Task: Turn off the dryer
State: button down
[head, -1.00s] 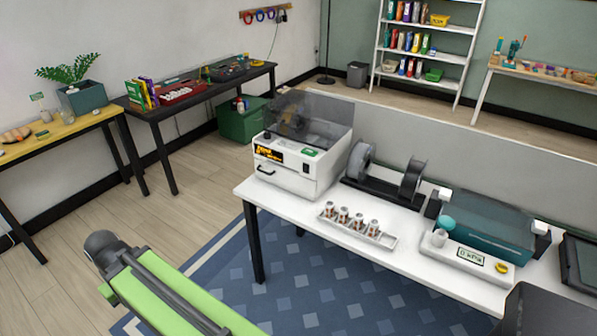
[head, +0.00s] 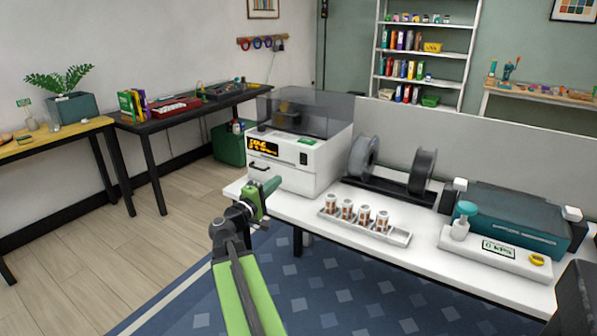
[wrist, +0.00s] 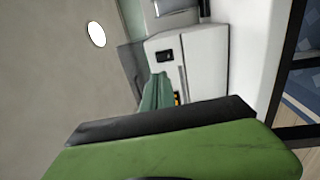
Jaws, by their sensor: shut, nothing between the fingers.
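The dryer (head: 300,178) is a white box with a smoky see-through lid, at the left end of the white table. Its front carries a lit orange display (head: 263,147), a dark handle below it, and a small black switch (head: 304,158) to the right. My gripper (head: 276,184) is shut and empty, in front of the lower part of the dryer's front. Whether it touches the dryer I cannot tell. In the wrist view my green gripper (wrist: 158,88) points at the dryer's white front (wrist: 205,62), with the black switch (wrist: 165,56) just beyond the tips.
Spool rollers (head: 390,190) stand right of the dryer. A tray (head: 399,238) with several small jars lies at the table's front edge. Open floor lies to the left.

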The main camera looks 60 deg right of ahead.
aim_at(303, 157)
jog(key=d, duration=0.4)
jog(key=d+r+p, duration=0.1)
jog(key=d, duration=0.8)
jog(key=shift+d+r+p, duration=0.35)
jog(key=shift+d, duration=0.05)
